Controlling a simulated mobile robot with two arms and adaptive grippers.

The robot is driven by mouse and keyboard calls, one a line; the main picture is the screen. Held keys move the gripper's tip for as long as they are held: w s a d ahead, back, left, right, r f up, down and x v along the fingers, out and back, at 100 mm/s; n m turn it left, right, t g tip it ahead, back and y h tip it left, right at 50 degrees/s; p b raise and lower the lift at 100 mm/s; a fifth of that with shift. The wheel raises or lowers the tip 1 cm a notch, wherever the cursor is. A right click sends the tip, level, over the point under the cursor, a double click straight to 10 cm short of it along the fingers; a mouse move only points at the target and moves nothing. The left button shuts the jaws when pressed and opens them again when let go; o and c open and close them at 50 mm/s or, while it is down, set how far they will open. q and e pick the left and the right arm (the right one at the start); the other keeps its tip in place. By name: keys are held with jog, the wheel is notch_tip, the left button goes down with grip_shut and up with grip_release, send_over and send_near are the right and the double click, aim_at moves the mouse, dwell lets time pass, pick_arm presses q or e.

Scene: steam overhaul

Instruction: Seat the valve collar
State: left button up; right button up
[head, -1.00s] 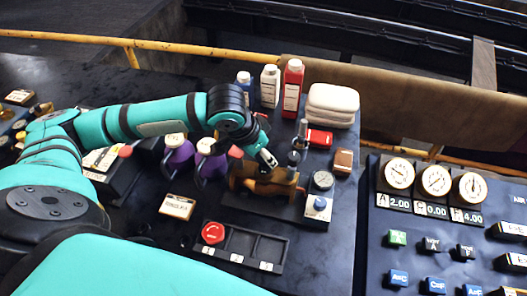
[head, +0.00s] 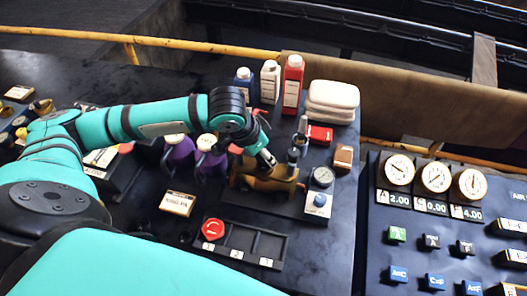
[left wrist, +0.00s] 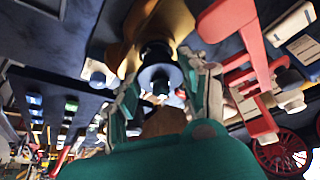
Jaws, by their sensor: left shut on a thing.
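The bronze valve body (head: 268,181) lies on a dark base in the middle of the bench. My left gripper (head: 266,160) points down at its top. In the left wrist view the gripper's two fingers (left wrist: 166,84) close around a dark round collar-like part (left wrist: 158,75), with the bronze body (left wrist: 150,28) just beyond. I cannot tell whether the collar is seated or just above the body; the fingers hide the contact in the head view. A dark upright stem (head: 294,155) stands at the body's right end. My right gripper is not in view.
Purple jugs (head: 180,152) stand left, bottles (head: 292,80) and folded cloths (head: 332,101) behind.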

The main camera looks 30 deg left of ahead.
pick_arm(q)
jog(key=shift+f+p, duration=0.25)
jog(key=shift+p, duration=0.05)
jog(key=o, duration=1.7)
notch_tip(320, 180, up, 6)
jog(key=p, duration=0.7)
jog(key=shift+r+p, duration=0.8)
jog(key=shift+r, duration=1.65)
